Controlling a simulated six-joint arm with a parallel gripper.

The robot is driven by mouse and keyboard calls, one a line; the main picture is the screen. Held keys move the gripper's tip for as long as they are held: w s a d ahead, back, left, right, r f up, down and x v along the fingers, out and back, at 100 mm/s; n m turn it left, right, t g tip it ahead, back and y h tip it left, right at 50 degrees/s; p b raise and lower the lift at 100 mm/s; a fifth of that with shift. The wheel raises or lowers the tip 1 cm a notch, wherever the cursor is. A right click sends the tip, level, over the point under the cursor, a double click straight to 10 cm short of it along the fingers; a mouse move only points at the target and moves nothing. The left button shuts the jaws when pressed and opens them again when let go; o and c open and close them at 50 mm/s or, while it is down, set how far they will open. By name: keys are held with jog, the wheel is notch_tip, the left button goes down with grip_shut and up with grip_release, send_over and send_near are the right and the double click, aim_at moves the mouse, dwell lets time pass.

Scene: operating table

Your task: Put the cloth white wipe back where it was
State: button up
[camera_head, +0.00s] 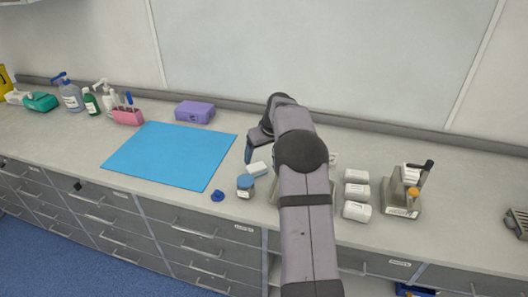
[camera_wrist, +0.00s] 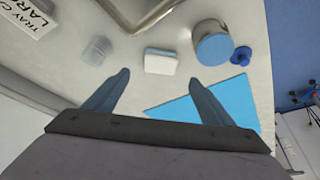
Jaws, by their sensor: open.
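The white wipe (camera_head: 257,168) is a small white folded block lying on the grey worktop, just right of the blue mat (camera_head: 170,155). My gripper (camera_head: 249,151) is above the worktop, close behind the wipe in the head view. In the wrist view my gripper (camera_wrist: 157,78) has its two fingers spread wide with nothing between them. Whether a finger touches the worktop is not clear.
A blue-lidded jar (camera_head: 245,187) and a small blue object (camera_head: 218,196) stand near the wipe. A metal tray (camera_wrist: 150,18) edges the wrist view, beside a faint translucent item (camera_wrist: 97,49). White rolls (camera_head: 357,193) and an instrument stand (camera_head: 403,195) are right of my arm.

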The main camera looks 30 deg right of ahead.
jog(key=shift+v, duration=1.7)
jog(key=s+a+f+g, duration=0.2)
jog(key=s+a+g, duration=0.1)
jog(key=s+a, duration=1.25)
jog(key=s+a+f, duration=0.2)
jog(key=s+a, duration=0.2)
jog(key=s, duration=0.5)
jog(key=s+a+f+g, duration=0.1)
jog(key=s+a+f, duration=0.2)
jog(key=s, duration=0.7)
jog(key=shift+a+f+g, duration=0.25)
jog(key=shift+a+g, duration=0.05)
jog(key=shift+a, duration=0.1)
jog(key=shift+w+f+b, duration=0.1)
jog(key=shift+b, duration=0.25)
notch_tip(320, 180, down, 8)
jog(key=b, duration=0.7)
jog(key=shift+r+b, duration=0.25)
jog(key=shift+b, duration=0.05)
